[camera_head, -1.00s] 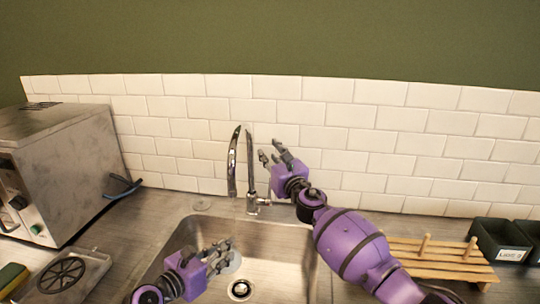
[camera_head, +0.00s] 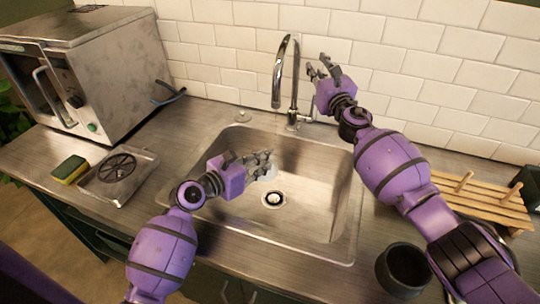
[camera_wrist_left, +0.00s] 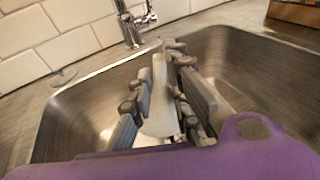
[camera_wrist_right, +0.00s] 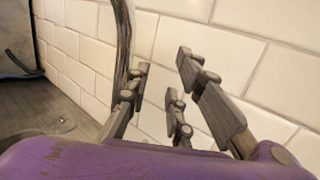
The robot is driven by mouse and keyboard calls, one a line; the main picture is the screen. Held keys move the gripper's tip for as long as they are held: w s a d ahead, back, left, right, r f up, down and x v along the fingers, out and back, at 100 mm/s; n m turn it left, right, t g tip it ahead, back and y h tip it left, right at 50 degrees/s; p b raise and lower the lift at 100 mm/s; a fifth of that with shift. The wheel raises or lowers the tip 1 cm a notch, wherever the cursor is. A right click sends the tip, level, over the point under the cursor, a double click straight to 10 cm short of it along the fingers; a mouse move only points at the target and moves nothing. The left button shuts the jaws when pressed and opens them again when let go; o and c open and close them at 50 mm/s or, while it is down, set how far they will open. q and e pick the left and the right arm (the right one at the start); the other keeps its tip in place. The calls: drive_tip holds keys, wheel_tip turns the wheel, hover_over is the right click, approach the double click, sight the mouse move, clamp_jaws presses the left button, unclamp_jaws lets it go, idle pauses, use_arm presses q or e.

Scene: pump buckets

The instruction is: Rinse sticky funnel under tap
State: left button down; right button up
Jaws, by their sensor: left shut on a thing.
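The chrome tap (camera_head: 277,78) arches over the back of the steel sink (camera_head: 318,235). My left gripper (camera_head: 266,162) is inside the sink outline, in front of the tap and left of the drain. It is shut on a pale funnel (camera_head: 268,172), mostly hidden by the fingers in the head view. In the left wrist view the funnel (camera_wrist_left: 160,112) shows between the fingers, with the tap (camera_wrist_left: 130,25) behind. My right gripper (camera_head: 316,70) is open and empty, just right of the tap; its spread fingers (camera_wrist_right: 165,85) show only wall tiles between them.
A metal oven (camera_head: 110,75) stands back left. A sponge (camera_head: 70,169) and a metal tray with a black grate (camera_head: 118,170) lie left of the sink. A dark cup (camera_head: 403,268) and a wooden peg rack (camera_head: 470,205) stand right, near my right arm.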

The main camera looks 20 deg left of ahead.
drive_tip(key=shift+s+f, duration=0.25)
drive_tip(key=shift+s, duration=0.1)
drive_tip(key=shift+c, duration=1.3)
drive_tip(key=s+f+m+h, duration=0.1)
drive_tip(key=s+f+h, duration=0.1)
drive_tip(key=s, duration=0.3)
drive_tip(key=s+d+f+m+h, duration=0.1)
drive_tip(key=s+f+m+h, duration=0.1)
drive_tip(key=s+f, duration=0.3)
drive_tip(key=s+d+f+m+h, duration=0.1)
drive_tip(key=s+f+h, duration=0.2)
drive_tip(key=s, duration=0.4)
drive_tip(key=shift+d+f+m, duration=0.15)
drive_tip(key=shift+f+m, duration=0.05)
drive_tip(key=shift+m, duration=0.1)
clamp_jaws()
drive_tip(key=x, duration=1.3)
drive_tip(key=shift+w+d+h, duration=0.2)
drive_tip(key=shift+w+h, duration=0.1)
drive_tip(key=shift+r, duration=0.15)
